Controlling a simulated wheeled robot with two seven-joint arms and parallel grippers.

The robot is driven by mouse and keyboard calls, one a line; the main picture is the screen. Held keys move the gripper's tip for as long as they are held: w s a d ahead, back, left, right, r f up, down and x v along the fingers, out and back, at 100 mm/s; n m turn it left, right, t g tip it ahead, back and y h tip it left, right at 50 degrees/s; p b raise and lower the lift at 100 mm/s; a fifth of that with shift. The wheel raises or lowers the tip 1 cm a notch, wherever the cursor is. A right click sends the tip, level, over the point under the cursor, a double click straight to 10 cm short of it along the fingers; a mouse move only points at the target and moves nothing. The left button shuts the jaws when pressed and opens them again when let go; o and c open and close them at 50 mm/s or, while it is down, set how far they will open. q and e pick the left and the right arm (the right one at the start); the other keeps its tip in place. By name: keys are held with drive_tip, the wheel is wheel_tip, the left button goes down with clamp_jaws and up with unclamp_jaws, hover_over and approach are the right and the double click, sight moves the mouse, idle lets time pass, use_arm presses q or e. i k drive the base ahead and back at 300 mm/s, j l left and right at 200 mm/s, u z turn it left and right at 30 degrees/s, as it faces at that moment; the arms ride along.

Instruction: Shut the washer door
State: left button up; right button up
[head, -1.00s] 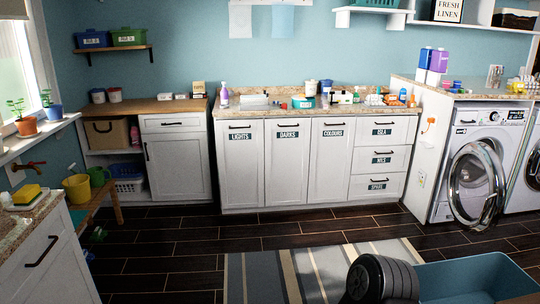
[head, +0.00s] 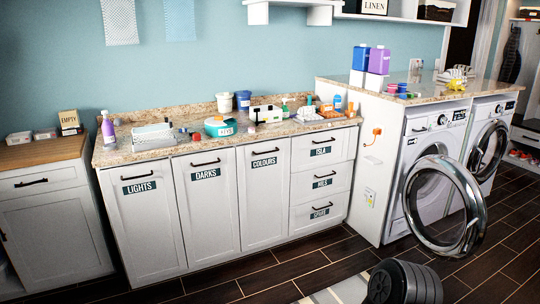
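The front-loading washer (head: 423,168) stands at the right, built in under the speckled counter. Its round door (head: 478,213), a chrome ring with a glass middle, is swung wide open towards me and hangs out to the right of the drum opening. Neither of my grippers is in the head view, so I cannot see whether they are open or shut. Nothing visible touches the door.
A second white machine (head: 487,142) stands just right of the washer. A dark ribbed cylindrical object (head: 403,283) is at the bottom edge, in front of the washer. White cabinets (head: 210,212) line the wall to the left. Dark tiled floor (head: 290,272) is open before them.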

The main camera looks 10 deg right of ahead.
sight(474, 235)
drive_tip(key=i+z, duration=0.4)
drive_tip(key=i+j+z, duration=0.1)
drive_tip(key=i+z, duration=0.3)
drive_tip(key=i+j+z, duration=0.2)
drive_tip(key=z, duration=0.2)
drive_tip(key=i+j+z, duration=0.7)
drive_tip(key=z, duration=0.15)
drive_tip(key=i+j, duration=0.25)
drive_tip(key=i, duration=0.2)
drive_tip(key=i+j+u, duration=0.1)
drive_tip(key=i+j, duration=0.15)
drive_tip(key=i, duration=0.25)
drive_tip(key=i+j, duration=0.25)
drive_tip(key=i, duration=0.25)
drive_tip(key=i+j, duration=0.2)
drive_tip(key=i, duration=0.25)
drive_tip(key=j+u, duration=0.05)
